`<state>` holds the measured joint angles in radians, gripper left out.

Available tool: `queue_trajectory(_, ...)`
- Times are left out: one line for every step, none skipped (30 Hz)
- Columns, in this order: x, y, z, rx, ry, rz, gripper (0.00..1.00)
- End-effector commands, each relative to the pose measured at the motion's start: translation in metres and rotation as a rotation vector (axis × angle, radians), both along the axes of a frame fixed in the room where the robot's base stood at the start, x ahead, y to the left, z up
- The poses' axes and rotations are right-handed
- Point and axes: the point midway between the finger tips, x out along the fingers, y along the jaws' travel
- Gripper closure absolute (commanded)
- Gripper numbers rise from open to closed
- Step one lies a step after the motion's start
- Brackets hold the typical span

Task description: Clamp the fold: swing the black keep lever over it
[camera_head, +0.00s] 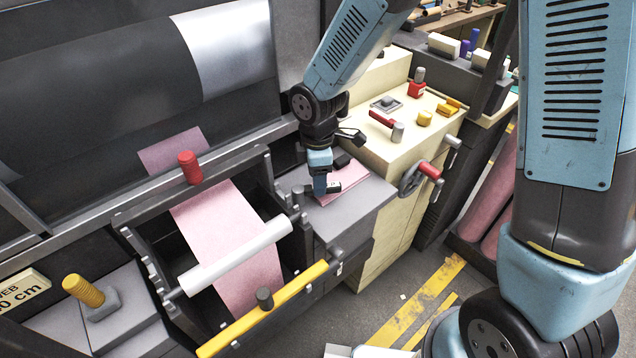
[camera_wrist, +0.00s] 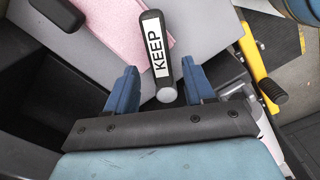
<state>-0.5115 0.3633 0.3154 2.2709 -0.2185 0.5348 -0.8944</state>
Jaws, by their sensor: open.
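The black keep lever (camera_wrist: 156,50), with a white KEEP label, shows in the wrist view with its round silver end between my fingertips. Its far part overlaps the edge of the pink folded felt (camera_wrist: 108,22) in this view; whether it presses on the felt I cannot tell. My gripper (camera_wrist: 161,88) is open, one blue finger on each side of the lever's near end, with gaps visible. In the head view my gripper (camera_head: 322,186) is low over the grey plate (camera_head: 372,196), and partly hides the lever and the folded felt (camera_head: 352,174).
A black rounded part (camera_wrist: 58,12) stands left of the felt. A white roller (camera_head: 236,256), a yellow bar (camera_head: 262,310) and a red knob (camera_head: 189,166) are to the left. A cream cabinet with a red-handled handwheel (camera_head: 412,180) stands to the right.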

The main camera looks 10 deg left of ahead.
Motion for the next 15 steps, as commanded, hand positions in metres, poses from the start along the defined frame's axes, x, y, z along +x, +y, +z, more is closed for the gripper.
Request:
queue_trajectory(-0.001, 0.000, -0.007, -0.001, 0.002, 0.002, 0.47)
queue_trajectory(-0.001, 0.000, -0.010, -0.002, 0.002, 0.002, 0.47)
queue_trajectory(-0.001, 0.000, -0.013, -0.002, 0.002, 0.000, 0.47)
queue_trajectory(0.000, 0.000, -0.015, 0.000, 0.001, -0.001, 0.47)
queue_trajectory(0.000, 0.000, -0.017, 0.000, 0.001, -0.001, 0.47)
queue_trajectory(0.000, 0.000, -0.019, 0.000, 0.001, -0.001, 0.47)
queue_trajectory(0.000, 0.000, -0.021, 0.000, 0.001, -0.001, 0.47)
queue_trajectory(0.000, 0.000, -0.022, 0.000, 0.001, -0.001, 0.47)
queue_trajectory(0.000, 0.000, -0.023, 0.000, 0.001, -0.001, 0.47)
queue_trajectory(0.000, 0.000, -0.023, 0.000, 0.001, -0.001, 0.47)
queue_trajectory(0.000, 0.000, -0.023, 0.000, 0.001, -0.001, 0.47)
queue_trajectory(0.000, 0.000, -0.023, 0.000, 0.001, -0.001, 0.47)
queue_trajectory(0.000, 0.000, -0.023, 0.000, 0.000, -0.001, 0.47)
queue_trajectory(0.000, 0.000, -0.023, 0.000, 0.000, -0.001, 0.47)
queue_trajectory(0.000, 0.000, -0.023, 0.000, 0.000, -0.001, 0.47)
